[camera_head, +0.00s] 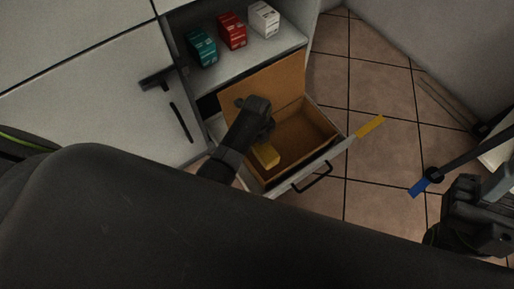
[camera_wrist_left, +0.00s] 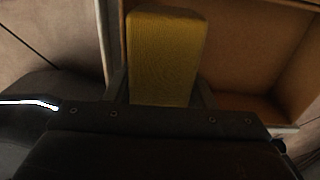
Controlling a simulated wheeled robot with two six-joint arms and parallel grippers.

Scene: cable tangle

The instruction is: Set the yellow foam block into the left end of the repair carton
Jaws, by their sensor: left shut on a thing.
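The yellow foam block (camera_head: 265,156) is at the left end of the open brown repair carton (camera_head: 323,131), which sits in a pulled-out drawer. My left gripper (camera_head: 262,143) reaches down over the carton's left side and is shut on the block. In the left wrist view the block (camera_wrist_left: 163,55) stands between the two fingers (camera_wrist_left: 163,98), with the carton's interior (camera_wrist_left: 250,50) behind and to the right. I cannot tell whether the block touches the carton floor. My right gripper (camera_head: 478,215) is at the right edge, apart from the carton; its fingers are not clear.
Teal (camera_head: 202,47), red (camera_head: 232,31) and white (camera_head: 263,19) boxes stand on the shelf above. A blue-tipped dark bar (camera_head: 419,187) is at right. Tiled floor is free between.

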